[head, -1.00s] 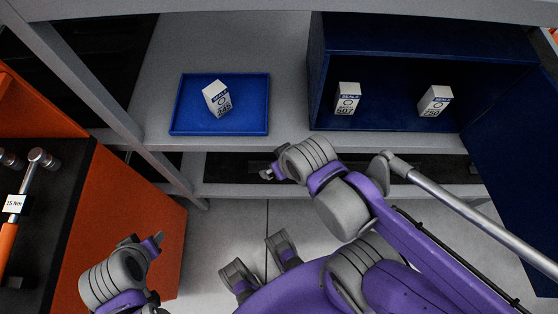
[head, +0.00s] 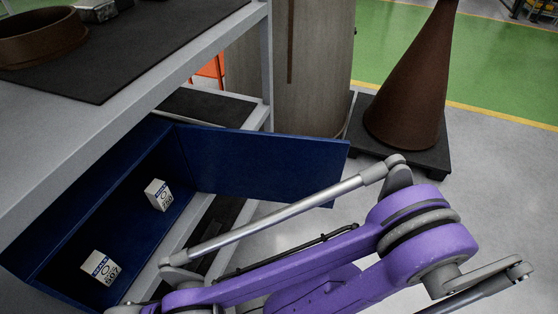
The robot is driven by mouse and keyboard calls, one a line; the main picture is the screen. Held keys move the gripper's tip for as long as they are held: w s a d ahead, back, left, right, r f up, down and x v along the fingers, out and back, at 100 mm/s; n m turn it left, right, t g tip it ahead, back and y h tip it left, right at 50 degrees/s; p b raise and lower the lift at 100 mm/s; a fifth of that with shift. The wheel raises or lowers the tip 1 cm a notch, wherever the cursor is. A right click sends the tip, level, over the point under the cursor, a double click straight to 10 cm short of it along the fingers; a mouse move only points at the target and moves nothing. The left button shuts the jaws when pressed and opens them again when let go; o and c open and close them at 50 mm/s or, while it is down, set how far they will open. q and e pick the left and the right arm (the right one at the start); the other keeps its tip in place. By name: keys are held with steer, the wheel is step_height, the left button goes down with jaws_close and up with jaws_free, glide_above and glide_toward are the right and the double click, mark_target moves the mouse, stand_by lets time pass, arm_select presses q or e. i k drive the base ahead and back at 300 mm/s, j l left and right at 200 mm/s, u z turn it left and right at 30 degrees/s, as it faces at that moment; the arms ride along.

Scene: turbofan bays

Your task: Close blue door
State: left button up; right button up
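The blue door (head: 262,166) stands open, swung out from the far end of the blue cabinet (head: 92,216) on the shelf. Its free edge points right, out over the floor. Inside the cabinet stand two white boxes, one labelled 507 (head: 100,266) and one behind it (head: 158,194). My purple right arm crosses the lower part of the view, in front of and below the door. Its gripper is outside the picture or hidden at the lower edge. My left gripper is not in view.
The grey shelf unit (head: 150,88) carries a brown ring (head: 40,40) on a dark mat. A brown cone (head: 412,90) stands on a dark base beyond the door, near a large grey-brown cylinder (head: 310,70). Grey floor (head: 500,170) is clear at right.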

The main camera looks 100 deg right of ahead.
mark_target(267, 166)
steer(key=k+l+z, duration=0.15)
steer(key=k+l, duration=0.5)
steer(key=k, duration=0.25)
steer(key=k+l+z, duration=0.15)
steer(key=k+l, duration=0.55)
steer(key=k, duration=0.15)
steer(key=k+l, duration=0.1)
steer(key=l, duration=0.4)
steer(key=k+l, duration=0.1)
steer(key=l, duration=0.4)
steer(key=i+l+u, duration=0.1)
steer(key=l, duration=0.3)
steer(key=i+l+u, duration=0.1)
steer(key=i+l, duration=0.2)
steer(key=k+l+u, duration=0.25)
steer(key=k+l, duration=0.35)
